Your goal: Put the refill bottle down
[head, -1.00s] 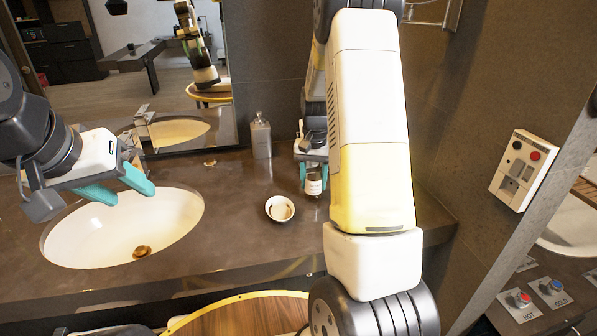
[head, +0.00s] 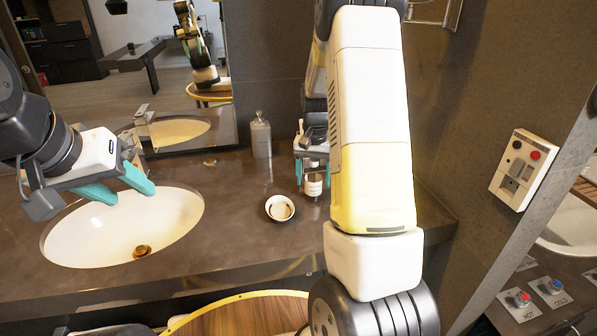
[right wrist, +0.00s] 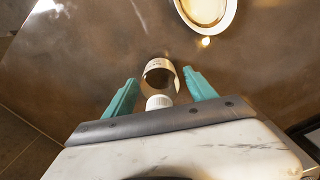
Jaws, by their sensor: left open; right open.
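The refill bottle (head: 313,187), small with a pale label, stands upright on the dark counter. In the right wrist view its white cap (right wrist: 159,102) and label ring (right wrist: 159,66) show. My right gripper (head: 313,173) is open above and around the bottle. In the right wrist view its teal fingers (right wrist: 160,88) are spread on either side, with gaps to the bottle. My left gripper (head: 133,194) is open and empty over the sink basin. My right arm hides part of the counter right of the bottle.
A white bowl (head: 280,208) sits left of the bottle. A grey pump dispenser (head: 261,138) stands behind near the mirror. The white sink (head: 95,235) is at the left. A wall panel (head: 523,170) is at the right. The counter (head: 235,225) between sink and bowl is clear.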

